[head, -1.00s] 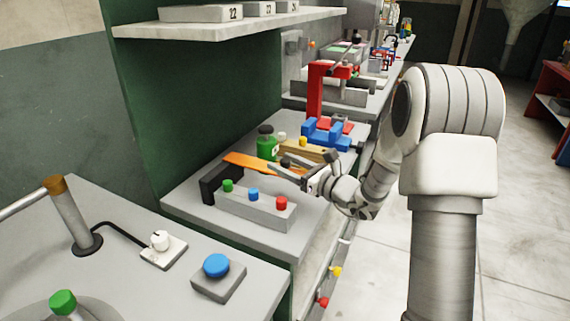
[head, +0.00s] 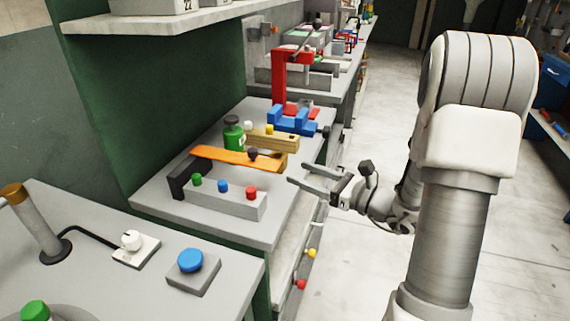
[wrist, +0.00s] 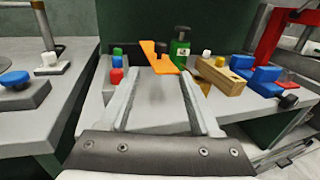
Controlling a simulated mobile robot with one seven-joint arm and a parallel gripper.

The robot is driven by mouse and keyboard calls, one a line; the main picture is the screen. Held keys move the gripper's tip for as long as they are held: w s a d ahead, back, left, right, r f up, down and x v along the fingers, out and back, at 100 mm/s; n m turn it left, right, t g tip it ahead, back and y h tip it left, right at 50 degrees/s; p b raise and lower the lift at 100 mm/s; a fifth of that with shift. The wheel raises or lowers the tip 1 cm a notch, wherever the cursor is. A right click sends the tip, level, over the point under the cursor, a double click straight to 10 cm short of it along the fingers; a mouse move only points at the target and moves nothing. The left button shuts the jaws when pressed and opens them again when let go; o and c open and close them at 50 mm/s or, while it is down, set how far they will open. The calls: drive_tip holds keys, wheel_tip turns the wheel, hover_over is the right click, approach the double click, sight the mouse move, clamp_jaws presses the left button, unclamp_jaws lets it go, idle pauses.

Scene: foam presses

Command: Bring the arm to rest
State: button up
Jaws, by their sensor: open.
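My gripper (head: 312,181) is open and empty, held out past the front edge of the workbench (head: 270,213) in the head view. In the wrist view its two fingers (wrist: 158,115) are spread wide, with only bare bench top between them. My arm reaches in from the right side of the head view. The orange lever (head: 228,156) lies on the bench beyond the gripper, with a gap between them; it also shows in the wrist view (wrist: 160,60).
A grey block with green, blue and red buttons (head: 224,199) stands near the bench front. Behind are a green bottle (head: 234,137), a wooden block (head: 270,138), a blue vise (head: 296,122) and a red press (head: 279,80). The floor (head: 385,110) on the right is clear.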

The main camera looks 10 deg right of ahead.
drive_tip(key=shift+v, duration=0.9)
